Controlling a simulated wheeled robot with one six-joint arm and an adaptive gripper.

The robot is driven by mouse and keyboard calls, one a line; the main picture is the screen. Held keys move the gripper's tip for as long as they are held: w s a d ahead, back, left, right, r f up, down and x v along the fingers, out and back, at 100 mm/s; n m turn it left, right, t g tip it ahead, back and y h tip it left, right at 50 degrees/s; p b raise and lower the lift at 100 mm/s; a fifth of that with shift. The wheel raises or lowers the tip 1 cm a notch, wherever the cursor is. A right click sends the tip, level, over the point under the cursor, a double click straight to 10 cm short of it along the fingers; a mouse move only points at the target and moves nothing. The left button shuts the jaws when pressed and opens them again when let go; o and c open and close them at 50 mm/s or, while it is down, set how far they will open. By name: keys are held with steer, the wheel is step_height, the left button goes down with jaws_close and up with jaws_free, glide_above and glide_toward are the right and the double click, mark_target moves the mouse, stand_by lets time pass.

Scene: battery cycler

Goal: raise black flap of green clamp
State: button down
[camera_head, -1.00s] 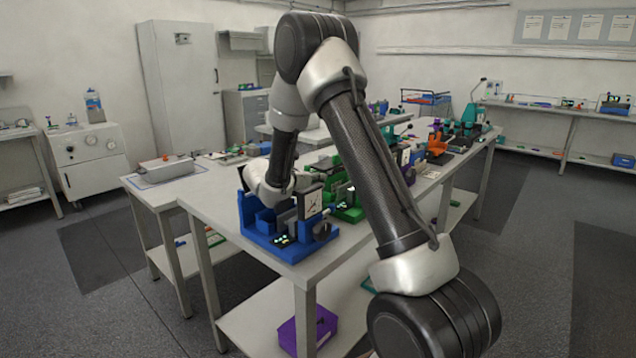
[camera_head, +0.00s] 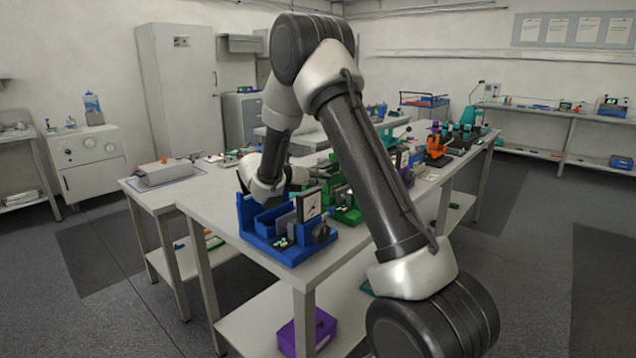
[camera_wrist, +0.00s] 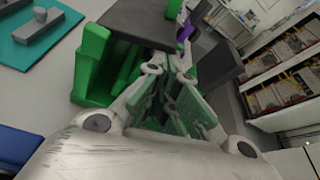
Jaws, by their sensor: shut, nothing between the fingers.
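The green clamp (camera_wrist: 92,72) stands upright on the left in the wrist view. Its black flap (camera_wrist: 145,20) is a dark plate at the top of that view. In the head view the green clamp (camera_head: 349,215) shows only in part behind my arm. My gripper (camera_wrist: 172,82) is shut and empty, close beside the clamp, with its fingers pointing toward the flap's near edge. I cannot tell whether the fingertips touch the flap.
A teal tray (camera_wrist: 30,50) lies to the left in the wrist view. A dark grey plate (camera_wrist: 218,68) stands close right of my fingers. An orange device (camera_head: 436,148) is farther along the table.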

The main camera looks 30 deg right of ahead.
steer(key=shift+n, duration=0.6)
steer(key=shift+w+a+r, duration=0.1)
steer(key=shift+w+r, duration=0.2)
steer(key=shift+r, duration=0.6)
steer(key=shift+w+a+r, duration=0.1)
steer(key=shift+w+r, duration=0.2)
steer(key=shift+r, duration=0.55)
steer(key=shift+w+a+r, duration=0.1)
steer(key=shift+w+r, duration=0.2)
steer(key=shift+r, duration=0.6)
steer(key=shift+w+r, duration=0.1)
steer(key=shift+w, duration=0.05)
steer(key=shift+a, duration=0.15)
steer(key=v, duration=1.1)
steer(key=shift+a, duration=0.45)
